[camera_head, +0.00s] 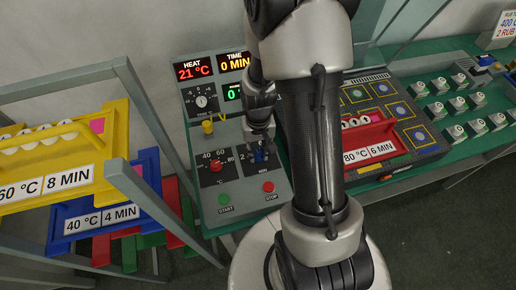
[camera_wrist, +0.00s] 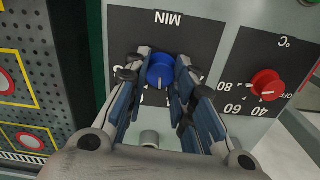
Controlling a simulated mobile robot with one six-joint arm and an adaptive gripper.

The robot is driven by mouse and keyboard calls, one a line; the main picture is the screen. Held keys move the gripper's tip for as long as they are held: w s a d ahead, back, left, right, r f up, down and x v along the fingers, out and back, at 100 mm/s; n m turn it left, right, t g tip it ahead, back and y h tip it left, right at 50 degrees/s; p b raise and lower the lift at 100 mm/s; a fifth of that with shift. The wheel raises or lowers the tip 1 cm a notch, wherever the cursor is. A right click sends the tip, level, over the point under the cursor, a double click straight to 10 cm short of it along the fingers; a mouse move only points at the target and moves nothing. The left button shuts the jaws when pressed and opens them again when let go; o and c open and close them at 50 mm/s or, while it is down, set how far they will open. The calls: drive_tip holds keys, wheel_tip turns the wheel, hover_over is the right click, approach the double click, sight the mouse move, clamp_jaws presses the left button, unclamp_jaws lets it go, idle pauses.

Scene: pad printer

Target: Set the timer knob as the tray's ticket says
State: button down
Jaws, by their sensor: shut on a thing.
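The blue timer knob (camera_wrist: 160,70) sits on a black plate marked MIN in the wrist view. My gripper (camera_wrist: 160,77) has a finger on each side of it and is shut on it. A white mark on the knob points toward the bottom of the wrist picture; most dial numbers are hidden by the fingers. In the head view my gripper (camera_head: 261,141) is at the knob (camera_head: 260,156) on the grey control panel (camera_head: 240,196). The TIME display (camera_head: 235,62) reads 0 MIN. The red tray (camera_head: 376,132) carries a ticket (camera_head: 369,153) reading 80 °C, 6 MIN.
The red heat knob (camera_head: 216,165) is beside the timer; HEAT display (camera_head: 194,71) reads 21 °C. Green START (camera_head: 224,199) and red STOP (camera_head: 268,187) buttons are below. A yellow tray (camera_head: 50,181) (60 °C, 8 MIN) and blue tray (camera_head: 148,187) (40 °C, 4 MIN) are on the left rack.

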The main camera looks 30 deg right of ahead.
sight(258, 153)
drive_tip(key=m, duration=0.5)
drive_tip(key=shift+m+p, duration=0.35)
drive_tip(key=shift+m, duration=0.05)
idle(0.4)
drive_tip(key=c, duration=1.3)
unclamp_jaws()
drive_tip(key=shift+r, duration=0.1)
wheel_tip(258, 153, up, 12)
drive_tip(key=shift+f, duration=0.1)
